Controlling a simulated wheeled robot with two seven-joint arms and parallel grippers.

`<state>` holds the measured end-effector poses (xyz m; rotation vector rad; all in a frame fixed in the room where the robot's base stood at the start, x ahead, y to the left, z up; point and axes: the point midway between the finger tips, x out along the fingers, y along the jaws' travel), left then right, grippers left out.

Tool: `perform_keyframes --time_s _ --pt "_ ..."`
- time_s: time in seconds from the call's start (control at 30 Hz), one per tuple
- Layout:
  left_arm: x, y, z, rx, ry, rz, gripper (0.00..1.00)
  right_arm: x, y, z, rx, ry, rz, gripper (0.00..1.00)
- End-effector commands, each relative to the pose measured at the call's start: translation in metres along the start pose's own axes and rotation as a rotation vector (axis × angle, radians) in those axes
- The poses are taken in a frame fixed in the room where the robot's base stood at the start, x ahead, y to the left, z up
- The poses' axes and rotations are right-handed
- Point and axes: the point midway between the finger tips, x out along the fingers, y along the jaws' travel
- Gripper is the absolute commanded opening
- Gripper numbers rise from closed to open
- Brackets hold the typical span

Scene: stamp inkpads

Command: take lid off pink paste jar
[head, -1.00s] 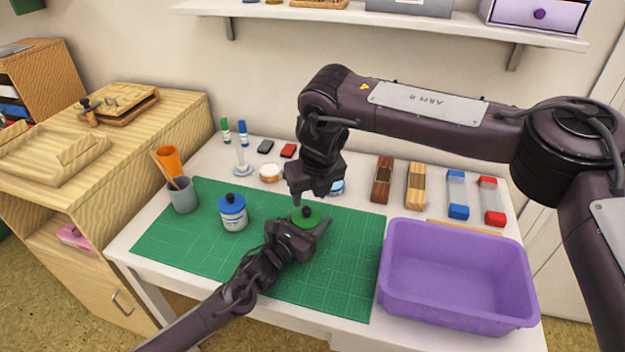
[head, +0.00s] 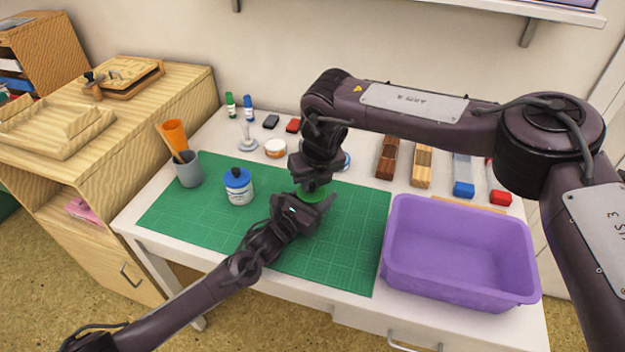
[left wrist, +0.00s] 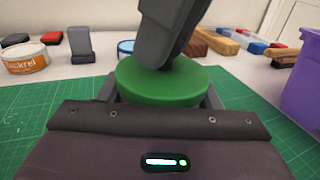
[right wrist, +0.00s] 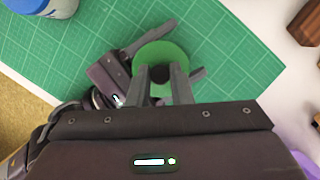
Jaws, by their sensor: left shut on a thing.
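A round green lid (head: 316,195) with a black knob is at the middle of the green mat; it also shows in the left wrist view (left wrist: 165,85) and right wrist view (right wrist: 160,50). The jar body beneath it is hidden, so I cannot see its paste colour. My left gripper (head: 308,203) reaches in low and is shut on the jar just under the lid. My right gripper (head: 311,184) points down from above. Its two fingers (right wrist: 162,82) stand either side of the knob, with a small gap visible.
A blue-lidded jar (head: 239,188) stands left on the cutting mat (head: 345,255). A grey cup (head: 188,172) is farther left. A purple bin (head: 460,292) stands right. An orange-labelled tin (head: 275,148) and wooden blocks (head: 387,160) line the back.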

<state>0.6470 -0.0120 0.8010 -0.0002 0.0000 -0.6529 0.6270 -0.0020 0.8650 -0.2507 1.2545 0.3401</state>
Motion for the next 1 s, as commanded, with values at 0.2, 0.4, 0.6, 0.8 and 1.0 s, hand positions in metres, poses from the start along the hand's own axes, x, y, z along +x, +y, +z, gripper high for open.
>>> perform_keyframes --time_s 0.2,0.4,0.6,0.8,1.0 --pt "-0.0002 0.0001 -0.0004 0.0 0.001 0.0 0.17 -0.0003 -0.0007 0.0002 0.001 0.0 -0.001 0.0" --pt "-0.0002 0.0002 -0.0005 0.0 0.001 0.0 0.17 -0.0007 -0.0008 0.0004 0.001 -0.001 -0.001 0.0" --pt "-0.0002 0.0003 -0.0005 0.0 0.001 0.001 0.17 -0.0008 -0.001 0.0005 0.001 -0.001 -0.002 0.0" --pt "-0.0003 0.0003 -0.0005 0.0 0.001 0.001 0.17 -0.0007 -0.0009 0.0004 0.001 -0.001 -0.001 0.0" --pt "-0.0003 0.0003 -0.0005 0.0 0.001 0.001 0.17 -0.0034 -0.0008 0.0015 0.001 -0.001 -0.001 0.0"
